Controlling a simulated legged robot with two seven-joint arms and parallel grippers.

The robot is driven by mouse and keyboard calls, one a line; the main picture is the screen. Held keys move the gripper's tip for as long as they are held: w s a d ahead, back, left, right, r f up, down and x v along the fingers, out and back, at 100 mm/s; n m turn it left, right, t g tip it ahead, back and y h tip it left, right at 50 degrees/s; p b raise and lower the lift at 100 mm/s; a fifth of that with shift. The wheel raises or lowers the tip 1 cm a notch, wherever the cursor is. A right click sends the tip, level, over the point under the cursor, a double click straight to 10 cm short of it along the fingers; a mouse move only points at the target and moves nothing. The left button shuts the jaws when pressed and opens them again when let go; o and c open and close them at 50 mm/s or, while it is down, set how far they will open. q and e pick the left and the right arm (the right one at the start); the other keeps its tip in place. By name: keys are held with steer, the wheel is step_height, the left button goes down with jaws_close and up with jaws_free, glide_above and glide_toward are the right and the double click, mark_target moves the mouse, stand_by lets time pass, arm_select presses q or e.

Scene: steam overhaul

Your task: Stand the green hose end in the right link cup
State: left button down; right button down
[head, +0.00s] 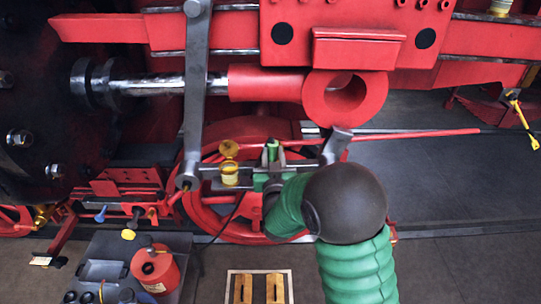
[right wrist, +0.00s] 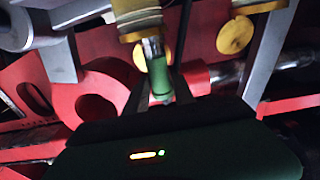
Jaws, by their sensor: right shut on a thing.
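My right gripper (head: 272,165) is over the red wheel in the head view, partly hidden by my own arm. In the right wrist view its dark jaws (right wrist: 158,95) are shut on the green hose end (right wrist: 161,80). The hose end's top also shows in the head view (head: 272,148). Its metal tip points at a yellow cup (right wrist: 137,20) and meets or overlaps its rim; I cannot tell how far in it is. Another yellow cup (head: 230,173) with a raised round lid (head: 229,148) stands to the left. My left gripper is out of view.
A steel link (head: 195,90) hangs left of the cups. A red rod with a ring end (head: 345,98) lies above. A red oil can (head: 155,268) stands on a dark tray at lower left. Two wooden blocks (head: 258,289) lie on the floor.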

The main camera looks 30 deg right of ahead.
steer(key=shift+s+d+f+b, duration=0.15)
steer(key=shift+d+f, duration=0.1)
steer(key=shift+f, duration=0.2)
steer(key=shift+s+d+f+b, duration=0.15)
steer(key=shift+d+f, duration=0.05)
steer(key=shift+f, duration=0.35)
steer(key=shift+w+a+f+b, duration=0.1)
steer(key=shift+w+f+b, duration=0.1)
steer(key=shift+f+b, duration=0.1)
steer(key=shift+a+f, duration=0.2)
steer(key=shift+a, duration=0.05)
steer(key=shift+s+a+f+b, duration=0.1)
steer(key=shift+f+b, duration=0.1)
steer(key=shift+b, duration=0.1)
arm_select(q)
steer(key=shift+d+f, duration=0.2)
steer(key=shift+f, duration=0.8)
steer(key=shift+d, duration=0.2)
arm_select(e)
steer(key=shift+d+f, duration=0.15)
steer(key=shift+d, duration=0.15)
